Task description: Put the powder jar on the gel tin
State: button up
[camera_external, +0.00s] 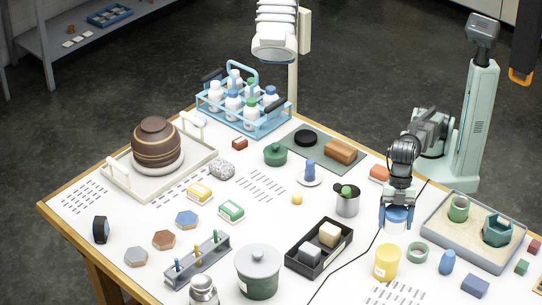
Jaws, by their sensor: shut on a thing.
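My gripper (397,217) points down at the right of the table, above the white tabletop. Its blue fingers are shut around a small round white-and-blue jar (396,226), which looks like the powder jar. The fingers hide part of the jar, and I cannot tell whether its base touches the table. A yellow cylinder with a pale label (387,262) stands just in front of my gripper. A flat black round tin (305,138) lies on the dark mat at the back. I cannot tell from the picture which of these is the gel tin.
A shallow tray (433,246) with green vessels stands right of my gripper. A green ring (417,252) and a blue bottle (447,262) stand nearby. A grey pot (347,200) and a black box with two blocks (291,255) are to the left. A black cable crosses the table.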

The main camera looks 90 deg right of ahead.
aim_at(396, 206)
jog(key=shift+f, duration=4.95)
jog(key=shift+f, duration=0.15)
jog(key=o, duration=1.1)
jog(key=w+v, duration=0.1)
jog(key=v, duration=1.1)
jog(key=shift+s, duration=0.4)
